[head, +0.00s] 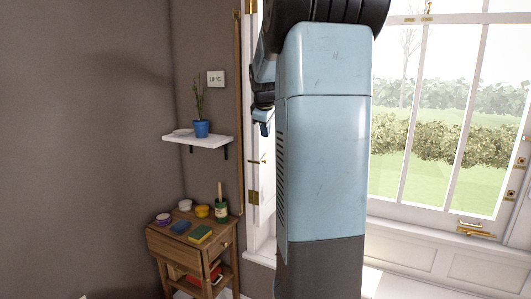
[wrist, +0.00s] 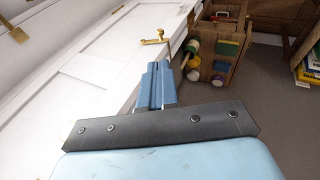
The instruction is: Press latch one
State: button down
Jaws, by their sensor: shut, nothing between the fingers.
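My gripper (wrist: 156,68) is shut and empty, its blue fingers together in the wrist view. In the head view my gripper (head: 264,128) shows small beside the white window frame, partly hidden behind my arm. A brass latch (wrist: 155,40) sits on the edge of the white frame just beyond the fingertips in the wrist view, with a visible gap between. A brass handle (head: 257,161) shows on the frame below my gripper in the head view. Another brass latch (head: 476,230) is at the bottom of the right window. No label shows which is latch one.
A wooden side table (head: 215,245) with pots, a bottle and sponges stands to the left. Above it a white shelf (head: 197,141) holds a blue plant pot (head: 201,128). My arm hides the middle of the window. Open floor (wrist: 275,120) lies right of my gripper.

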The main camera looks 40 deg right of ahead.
send_near(266, 155)
jog(key=f, duration=0.6)
jog(key=shift+s+a+f, duration=0.2)
jog(key=shift+s+f, duration=0.1)
jog(key=shift+s, duration=0.1)
